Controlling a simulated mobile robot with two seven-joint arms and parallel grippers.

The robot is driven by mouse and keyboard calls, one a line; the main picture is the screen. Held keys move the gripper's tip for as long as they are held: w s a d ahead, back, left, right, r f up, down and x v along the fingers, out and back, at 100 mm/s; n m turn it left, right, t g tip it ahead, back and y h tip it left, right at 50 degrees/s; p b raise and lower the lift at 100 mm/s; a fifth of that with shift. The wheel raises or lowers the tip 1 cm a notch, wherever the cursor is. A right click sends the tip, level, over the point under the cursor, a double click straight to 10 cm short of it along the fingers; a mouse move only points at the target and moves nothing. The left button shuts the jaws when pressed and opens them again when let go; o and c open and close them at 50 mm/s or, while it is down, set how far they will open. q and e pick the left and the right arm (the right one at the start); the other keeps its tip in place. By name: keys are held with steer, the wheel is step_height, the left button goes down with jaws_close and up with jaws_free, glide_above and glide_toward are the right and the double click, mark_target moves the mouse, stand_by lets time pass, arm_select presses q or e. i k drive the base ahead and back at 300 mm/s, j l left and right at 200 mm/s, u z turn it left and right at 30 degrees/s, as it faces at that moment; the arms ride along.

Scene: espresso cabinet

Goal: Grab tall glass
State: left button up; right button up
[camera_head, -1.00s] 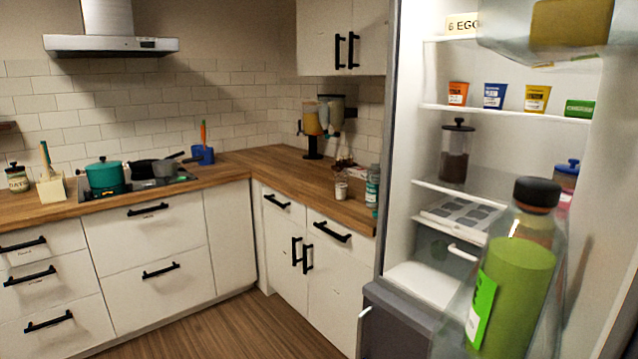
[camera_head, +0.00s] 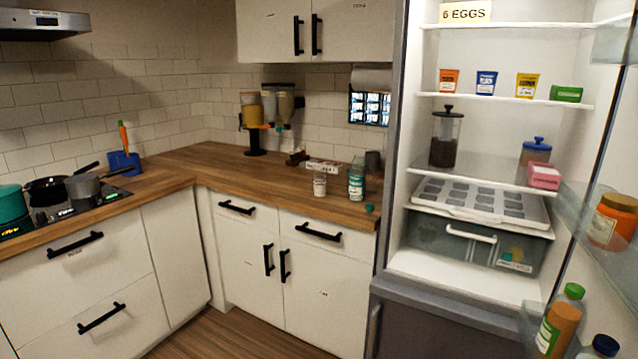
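No plain tall glass can be made out with certainty. A tall clear jar (camera_head: 446,137) with dark contents and a black lid stands upright on a fridge shelf. A dark cup-like vessel (camera_head: 373,163) stands at the back of the wooden counter, partly behind a bottle with a teal label (camera_head: 356,178). A small white cup (camera_head: 319,184) is to the left of that bottle. Neither of my grippers shows in the head view.
The open fridge (camera_head: 440,262) stands at right, its door shelves holding an orange jar (camera_head: 612,220) and a green-capped bottle (camera_head: 557,322). A dispenser (camera_head: 253,120) stands in the counter corner. Pans (camera_head: 84,185) sit on the hob at left. The counter between has free room.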

mark_target(319, 170)
steer(key=z, duration=0.5)
steer(key=i+j+z, duration=0.4)
steer(key=j+z, duration=0.15)
steer(key=i+j+z, duration=0.1)
steer(key=j+z, duration=0.2)
steer(key=i+j+z, duration=0.1)
steer(key=j+z, duration=0.2)
steer(key=j, duration=0.2)
steer(key=j+z, duration=0.25)
steer(key=j, duration=0.15)
steer(key=i, duration=0.05)
